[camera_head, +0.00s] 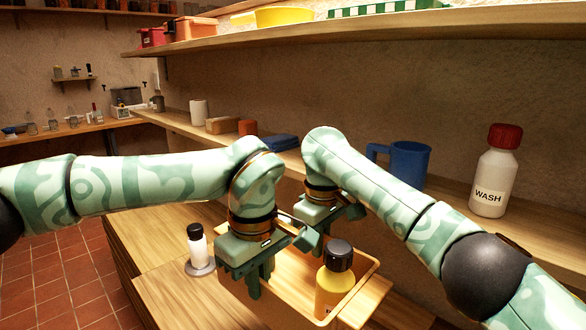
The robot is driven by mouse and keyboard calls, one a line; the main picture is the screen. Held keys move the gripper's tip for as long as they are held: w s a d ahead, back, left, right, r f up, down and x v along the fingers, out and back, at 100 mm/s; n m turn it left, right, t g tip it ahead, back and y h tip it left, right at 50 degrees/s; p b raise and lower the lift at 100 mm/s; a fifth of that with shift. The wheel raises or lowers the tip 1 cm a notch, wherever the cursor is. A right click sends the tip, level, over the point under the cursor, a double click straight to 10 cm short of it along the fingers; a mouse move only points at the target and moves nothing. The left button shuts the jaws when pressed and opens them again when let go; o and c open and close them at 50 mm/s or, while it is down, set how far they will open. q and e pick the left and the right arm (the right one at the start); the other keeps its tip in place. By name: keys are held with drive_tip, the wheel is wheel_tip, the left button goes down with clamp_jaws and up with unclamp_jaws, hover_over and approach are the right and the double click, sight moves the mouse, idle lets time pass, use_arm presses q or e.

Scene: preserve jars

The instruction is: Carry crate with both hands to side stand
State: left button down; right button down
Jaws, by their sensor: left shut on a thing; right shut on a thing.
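A light wooden crate (372,292) shows at the bottom middle, partly hidden behind my grippers and cut by the picture's lower edge. A yellow bottle with a dark cap (335,290) stands upright in it. My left gripper (262,276) is shut on the crate's left side. My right gripper (332,216) is shut on the crate's far side, its fingertips partly hidden. A wooden surface (165,290) lies left of and below the crate; I cannot tell whether this is the side stand, nor whether the crate touches it.
A white bottle with a black cap (197,246) stands on a grey disc left of the crate. A blue mug (409,164) and a white WASH bottle (494,172) stand on the shelf behind. An upper shelf (400,28) runs overhead. Tiled floor (60,280) is clear at left.

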use_arm(q)
drive_tip(key=shift+w+r, duration=0.3)
drive_tip(key=shift+w, duration=0.05)
drive_tip(key=shift+w+r, duration=0.15)
drive_tip(key=shift+w, duration=0.05)
use_arm(e)
drive_tip(key=shift+w+r, duration=0.7)
drive_tip(key=shift+w, duration=0.1)
use_arm(q)
drive_tip(key=shift+w+r, duration=0.1)
drive_tip(key=shift+w, duration=0.05)
use_arm(e)
drive_tip(key=shift+s, duration=0.1)
